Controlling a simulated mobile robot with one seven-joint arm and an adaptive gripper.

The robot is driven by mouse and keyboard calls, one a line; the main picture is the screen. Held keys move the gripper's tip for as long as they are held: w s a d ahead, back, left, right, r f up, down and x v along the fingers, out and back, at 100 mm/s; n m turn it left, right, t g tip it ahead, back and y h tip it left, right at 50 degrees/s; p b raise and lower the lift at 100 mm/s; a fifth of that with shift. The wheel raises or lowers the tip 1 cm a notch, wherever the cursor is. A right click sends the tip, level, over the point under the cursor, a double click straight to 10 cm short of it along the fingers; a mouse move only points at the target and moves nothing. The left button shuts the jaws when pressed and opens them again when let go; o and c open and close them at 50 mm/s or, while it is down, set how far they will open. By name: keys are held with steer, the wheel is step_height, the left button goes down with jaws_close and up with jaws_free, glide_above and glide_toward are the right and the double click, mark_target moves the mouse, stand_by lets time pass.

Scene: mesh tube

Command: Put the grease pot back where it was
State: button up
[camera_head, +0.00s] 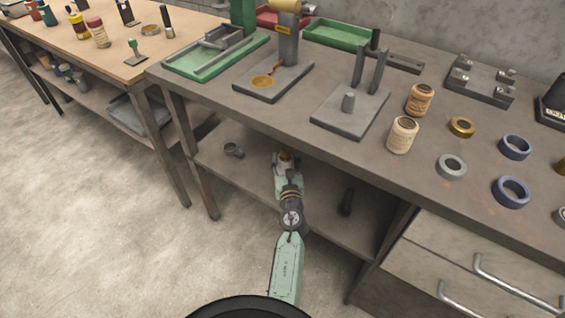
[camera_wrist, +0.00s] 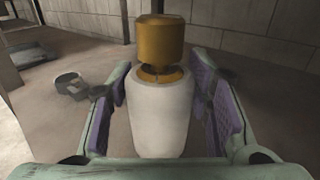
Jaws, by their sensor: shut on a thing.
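My gripper (camera_head: 285,164) is in the space between the bench top and the lower shelf. In the wrist view my gripper (camera_wrist: 160,115) has its purple pads on both sides of a white, round-bodied pot with a brass-coloured top, which I take to be the grease pot (camera_wrist: 160,120). The pot looks upright.
A small grey ring-like clamp (camera_head: 233,149) lies left of my gripper on the shelf. A dark cylinder (camera_head: 346,202) stands to the right. The bench top (camera_head: 300,115) overhangs, with jars, rings and fixtures on it. Drawers (camera_head: 480,270) close off the right side.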

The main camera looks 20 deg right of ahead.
step_height(320, 180, down, 3)
steer(key=shift+r+b, duration=0.1)
steer(key=shift+b, duration=0.8)
steer(key=shift+r, duration=0.15)
steer(key=o, duration=1.1)
steer(key=shift+f, duration=0.25)
steer(key=shift+c, duration=0.2)
steer(key=o, duration=0.5)
steer(key=shift+r, duration=0.1)
steer(key=shift+r, duration=0.1)
